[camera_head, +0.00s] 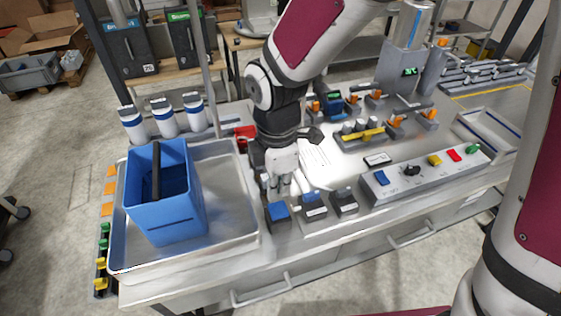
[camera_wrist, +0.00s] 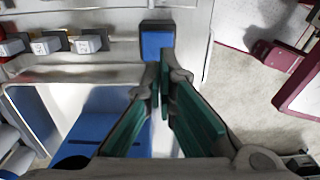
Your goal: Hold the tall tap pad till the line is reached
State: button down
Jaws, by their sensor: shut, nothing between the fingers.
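My gripper (camera_head: 281,188) is shut and empty, pointing down just behind a blue-topped dark pad (camera_head: 278,211) at the bench's front edge. In the wrist view its fingertips (camera_wrist: 165,72) overlap the near edge of the blue pad top (camera_wrist: 157,46); I cannot tell whether they touch it. Two dark pads with pale labels, one (camera_head: 314,206) and another (camera_head: 344,202), stand to its right. I cannot read which is for the tall tap.
The metal tray (camera_head: 243,222) lies left of my gripper. A control box (camera_head: 398,185) with coloured buttons stands to the right. White bottles with blue bands (camera_head: 165,118) line the tray's back. A thin metal pole (camera_head: 207,70) rises behind the container.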

notch_tip(320, 180, up, 6)
jog(key=shift+w, duration=0.15)
dwell(1.1)
jog(key=s+d+r+m+t, duration=0.2)
jog(key=s+d+r+m, duration=0.3)
jog(key=d+r+m, duration=0.2)
jog(key=s+d+r+m+t, duration=0.3)
jog(key=s+d+r+m, duration=0.3)
jog(key=d+m, duration=0.5)
jog(key=m, duration=0.3)
jog(key=shift+r, duration=0.35)
jog(key=shift+a, duration=0.15)
